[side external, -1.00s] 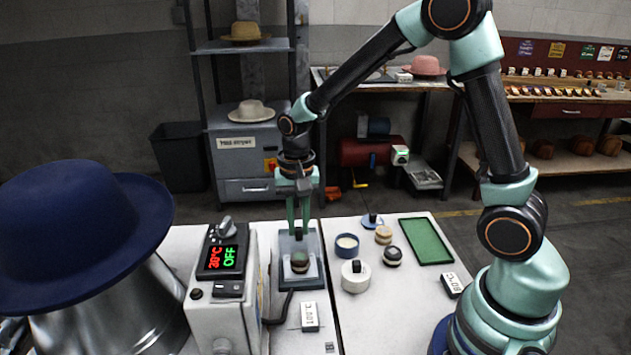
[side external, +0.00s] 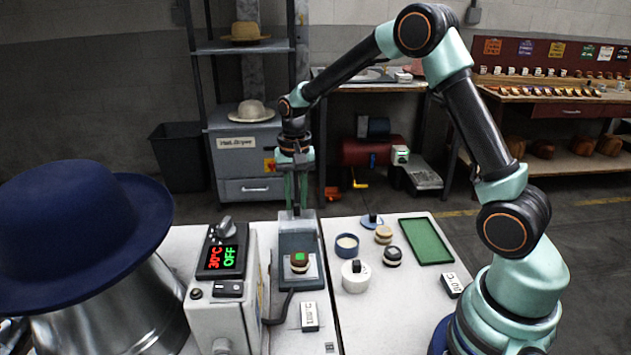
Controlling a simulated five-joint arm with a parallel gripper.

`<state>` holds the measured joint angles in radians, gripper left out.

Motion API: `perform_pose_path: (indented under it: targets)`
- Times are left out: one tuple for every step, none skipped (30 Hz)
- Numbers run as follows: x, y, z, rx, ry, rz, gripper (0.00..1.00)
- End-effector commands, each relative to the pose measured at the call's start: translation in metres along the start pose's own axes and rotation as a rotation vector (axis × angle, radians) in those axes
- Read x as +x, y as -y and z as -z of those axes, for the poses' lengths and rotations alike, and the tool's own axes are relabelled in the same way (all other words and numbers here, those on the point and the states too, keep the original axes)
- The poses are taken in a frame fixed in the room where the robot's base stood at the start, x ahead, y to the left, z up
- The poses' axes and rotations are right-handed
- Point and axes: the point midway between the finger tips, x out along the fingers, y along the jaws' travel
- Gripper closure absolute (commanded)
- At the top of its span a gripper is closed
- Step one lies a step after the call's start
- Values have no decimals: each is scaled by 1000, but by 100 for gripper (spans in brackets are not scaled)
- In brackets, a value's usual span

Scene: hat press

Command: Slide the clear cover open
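A grey station (side external: 297,243) stands on the white table, with a small brown-and-cream striped block with a green top (side external: 300,261) on its front pad. My gripper (side external: 296,205) points down at the station's back end, behind the block. Its two green fingers are around or just above a small dark knob at the back. The clear cover is too faint to trace; a pale plate (side external: 297,222) shows below the fingertips at the back. I cannot tell if the fingers grip the knob.
To the right are a blue cup (side external: 346,246), a white round pot (side external: 355,276), striped pieces and a green tray (side external: 426,241).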

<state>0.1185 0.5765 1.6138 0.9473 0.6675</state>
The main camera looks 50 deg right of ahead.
Motion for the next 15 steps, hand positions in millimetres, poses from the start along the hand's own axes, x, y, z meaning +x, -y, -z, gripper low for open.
perform_pose_path:
  targets:
    - [0, 0, 0, 1, -1, 1, 50]
    - [0, 0, 0, 1, -1, 0, 50]
    - [0, 0, 0, 0, 0, 0, 50]
    - [0, 0, 0, 0, 0, 0, 50]
    - [0, 0, 0, 0, 1, -1, 50]
    - [1, 0, 0, 0, 1, -1, 50]
    - [1, 0, 0, 0, 1, -1, 50]
    - [1, 0, -1, 0, 2, -1, 50]
    - [1, 0, -1, 0, 2, -1, 50]
    - [1, 0, -1, 0, 2, -1, 50]
    - [0, 0, -1, 0, 2, -1, 50]
    - [-1, 0, -1, 0, 2, -1, 50]
    - [-3, 0, -1, 0, 1, -1, 50]
    - [-6, 0, 0, 0, 1, -1, 50]
    - [-10, 0, 0, 0, 0, 0, 50]
